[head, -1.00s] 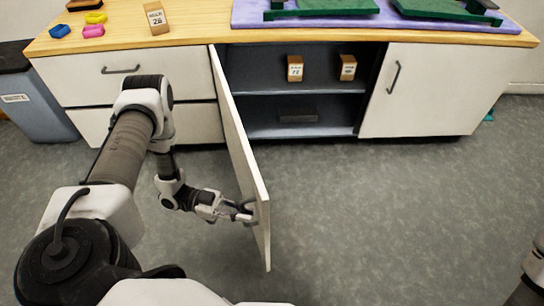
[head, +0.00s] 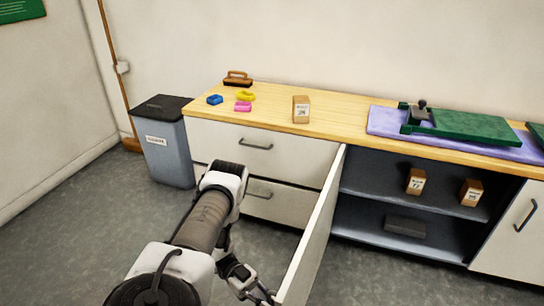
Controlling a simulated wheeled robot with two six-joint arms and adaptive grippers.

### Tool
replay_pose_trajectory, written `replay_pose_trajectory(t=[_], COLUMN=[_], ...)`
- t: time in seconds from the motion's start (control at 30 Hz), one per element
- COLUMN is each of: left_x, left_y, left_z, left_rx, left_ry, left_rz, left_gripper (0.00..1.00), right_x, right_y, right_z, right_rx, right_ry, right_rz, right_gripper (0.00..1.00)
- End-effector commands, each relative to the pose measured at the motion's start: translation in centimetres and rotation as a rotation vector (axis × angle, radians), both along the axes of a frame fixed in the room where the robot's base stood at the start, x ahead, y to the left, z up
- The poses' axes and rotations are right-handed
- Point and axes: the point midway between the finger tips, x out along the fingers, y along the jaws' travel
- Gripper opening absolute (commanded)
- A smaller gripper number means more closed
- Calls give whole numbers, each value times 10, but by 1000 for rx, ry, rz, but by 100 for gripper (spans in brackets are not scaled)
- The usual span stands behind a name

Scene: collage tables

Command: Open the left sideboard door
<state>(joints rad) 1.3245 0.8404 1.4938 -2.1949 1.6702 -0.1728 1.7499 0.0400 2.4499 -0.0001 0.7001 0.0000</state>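The left sideboard door (head: 313,240) stands wide open, swung out from the sideboard toward me. My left arm comes in from the bottom, on the outer side of the door. My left gripper (head: 265,297) is at the door's outer face near the bottom edge of the view. Its fingertips are partly cut off, and I cannot tell whether they are shut on the handle. The door's handle is not visible. The open compartment (head: 375,198) shows a shelf. My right gripper is out of view.
Small boxes (head: 416,181) (head: 471,192) stand on the shelf, with a dark block (head: 405,226) below. Left are closed drawers (head: 240,143) and a grey bin (head: 165,150). A closed right door (head: 510,235) is at far right. The countertop (head: 340,118) holds a box (head: 301,109) and small coloured items.

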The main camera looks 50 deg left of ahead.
Motion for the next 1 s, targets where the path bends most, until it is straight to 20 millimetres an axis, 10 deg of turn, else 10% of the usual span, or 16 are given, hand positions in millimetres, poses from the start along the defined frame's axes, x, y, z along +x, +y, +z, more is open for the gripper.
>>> replay_pose_trajectory(t=[0.17, 0.2, 0.57, 1.0], left_x=[0, 0, -1, -22], left_y=[0, 0, 4, 97], left_z=[-2, -2, -1, -2], left_rx=[5, 6, 3, 7], left_ry=[2, 2, 0, 2], left_rz=[0, 0, 2, 0], left_gripper=[0, 23, 23, 23], right_x=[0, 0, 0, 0], right_y=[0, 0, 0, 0], right_z=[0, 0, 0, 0], right_rx=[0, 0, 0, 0], right_ry=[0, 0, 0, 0], right_rz=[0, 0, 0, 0], right_gripper=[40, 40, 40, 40])
